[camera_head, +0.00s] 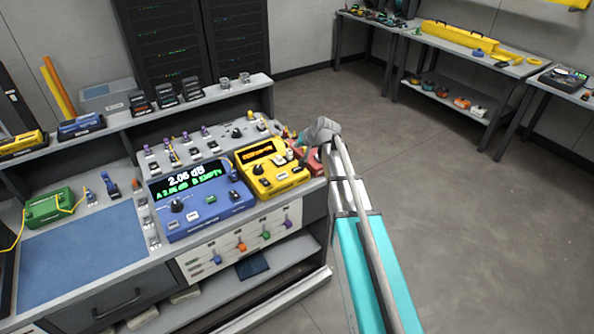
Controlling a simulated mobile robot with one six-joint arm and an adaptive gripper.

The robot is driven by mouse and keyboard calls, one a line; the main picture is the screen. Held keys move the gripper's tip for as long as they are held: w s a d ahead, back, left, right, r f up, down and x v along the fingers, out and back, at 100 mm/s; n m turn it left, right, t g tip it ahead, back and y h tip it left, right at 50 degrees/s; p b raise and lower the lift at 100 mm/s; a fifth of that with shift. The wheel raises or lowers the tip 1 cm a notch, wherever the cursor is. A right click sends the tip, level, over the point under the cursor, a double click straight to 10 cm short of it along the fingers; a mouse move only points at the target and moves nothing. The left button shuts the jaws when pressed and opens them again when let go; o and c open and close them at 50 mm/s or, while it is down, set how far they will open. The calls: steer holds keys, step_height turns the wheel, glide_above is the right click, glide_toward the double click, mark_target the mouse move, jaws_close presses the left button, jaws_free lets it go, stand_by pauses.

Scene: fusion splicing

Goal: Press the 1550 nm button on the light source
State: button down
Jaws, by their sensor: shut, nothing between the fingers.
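A yellow instrument (268,170) with a small orange-lit display and pale buttons stands on the bench. A red instrument (313,166) stands against its right side, partly covered by my arm. I cannot tell which of them is the light source, and no 1550 nm label is readable. My gripper (299,148) is small and mostly hidden at the end of my arm. It is shut and empty, over or just behind the red instrument. I cannot tell whether it touches anything.
A blue meter (202,199) showing 2.05 dB stands left of the yellow instrument. A row of small connectors and fittings (175,157) lies behind it. A blue mat (84,256) and green device (49,207) are further left. Open floor (470,220) lies to the right.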

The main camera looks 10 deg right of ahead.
mark_target(295, 167)
steer(key=shift+f+b, duration=3.9)
steer(key=shift+f, duration=0.2)
steer(key=shift+f+b, duration=0.85)
steer(key=shift+r+p, duration=0.9)
steer(key=shift+r+p, duration=2.5)
